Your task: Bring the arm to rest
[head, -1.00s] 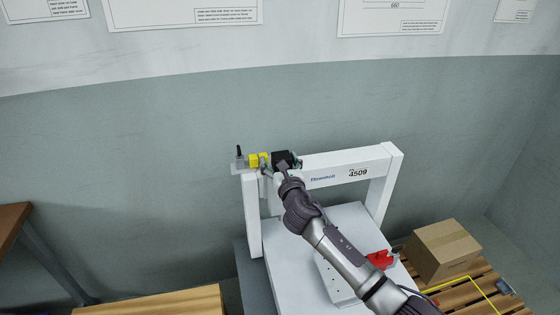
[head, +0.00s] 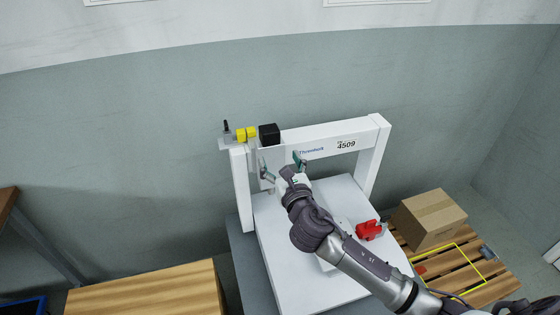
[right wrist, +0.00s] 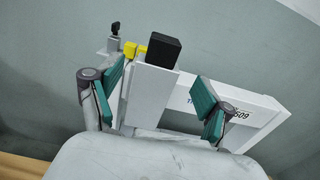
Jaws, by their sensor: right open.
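My right gripper (head: 282,163) is open and empty in front of the left part of the white gantry (head: 320,141). In the right wrist view its two green-padded fingers (right wrist: 160,95) stand wide apart, with nothing between the pads. Behind them a black block (right wrist: 164,52) sits at the gantry's top left; the block (head: 269,134) is apart from the fingers in the head view. A yellow part (head: 246,133) and a small dark upright piece (head: 226,126) sit left of the block. My left gripper is not in view.
The gantry stands on a white table (head: 285,245) with a red item (head: 368,230) at its right. A cardboard box (head: 428,218) rests on a wooden pallet (head: 455,268) with a yellow outline. A wooden top (head: 145,290) lies at lower left.

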